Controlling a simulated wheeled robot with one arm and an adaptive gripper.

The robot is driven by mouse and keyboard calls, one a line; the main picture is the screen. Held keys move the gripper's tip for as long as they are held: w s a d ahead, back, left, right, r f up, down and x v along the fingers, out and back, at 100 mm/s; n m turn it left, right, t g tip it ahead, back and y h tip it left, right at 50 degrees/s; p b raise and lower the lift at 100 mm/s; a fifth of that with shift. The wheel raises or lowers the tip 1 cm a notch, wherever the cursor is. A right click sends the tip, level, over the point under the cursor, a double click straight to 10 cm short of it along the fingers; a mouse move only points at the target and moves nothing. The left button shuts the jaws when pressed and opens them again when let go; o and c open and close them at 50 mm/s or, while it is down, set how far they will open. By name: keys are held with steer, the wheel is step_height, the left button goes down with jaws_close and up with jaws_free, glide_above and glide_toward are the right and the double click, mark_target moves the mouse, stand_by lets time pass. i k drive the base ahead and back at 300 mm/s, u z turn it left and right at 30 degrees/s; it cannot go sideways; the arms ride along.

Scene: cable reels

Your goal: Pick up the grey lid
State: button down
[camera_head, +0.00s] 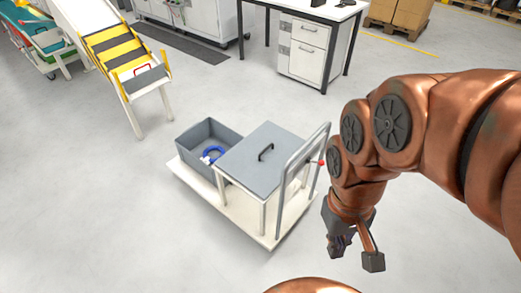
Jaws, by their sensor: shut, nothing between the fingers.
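The grey lid (252,167) is a flat square panel with a black handle (265,151) on top. It lies level on a low white-legged stand on a cream platform cart (205,190). An open grey bin (186,148) stands on the cart just left of the lid, with a blue cable coil (212,155) in it. My gripper (356,249) is shut and empty, pointing down to the right of the cart, apart from the lid. The cart's grey push handle stands between the lid and my arm.
The cart's upright handle frame (301,185) rises at the lid's right edge, with a small red knob beside it. A yellow-and-black stepped ramp (118,50) stands at the upper left. A desk with white drawers (303,49) is behind. Floor around the cart is clear.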

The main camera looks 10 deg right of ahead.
mark_target(257, 162)
steer(key=k, duration=0.55)
steer(key=u, duration=0.7)
steer(key=i, duration=1.55)
steer(key=u, duration=0.1)
